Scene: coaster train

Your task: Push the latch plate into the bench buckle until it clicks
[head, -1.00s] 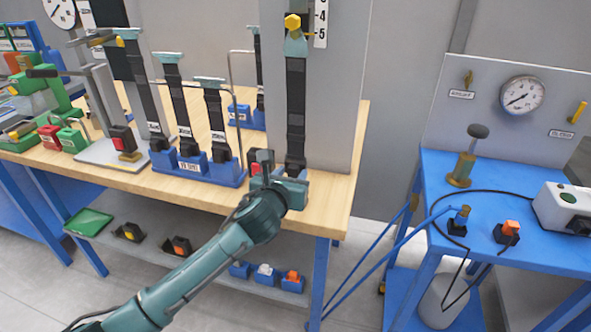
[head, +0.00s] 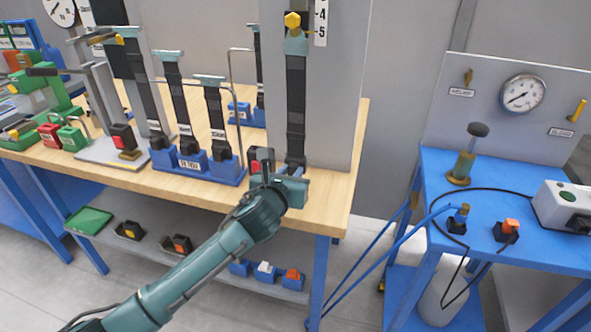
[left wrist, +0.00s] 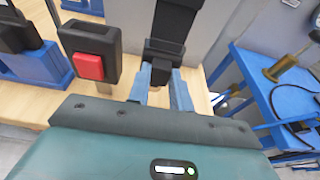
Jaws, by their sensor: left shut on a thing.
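The black strap (head: 296,100) hangs down the grey panel from a yellow-bolted anchor. Its dark lower end, the latch plate (left wrist: 161,72), sits between the two blue-grey fingers of my left gripper (left wrist: 160,88), which is shut on it. In the head view the left gripper (head: 289,182) is at the foot of the panel, near the bench's front edge. The bench buckle (left wrist: 90,55), black with a red button, stands upright left of the gripper, apart from the plate; it also shows in the head view (head: 256,164), partly hidden by my gripper. The plate's tip is hidden. My right gripper is not in view.
A blue rack (head: 195,170) with several straps stands left of the buckle on the wooden bench (head: 120,178). The grey panel (head: 340,90) rises just behind my gripper. A blue cart (head: 480,200) with a gauge board is to the right, across a gap.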

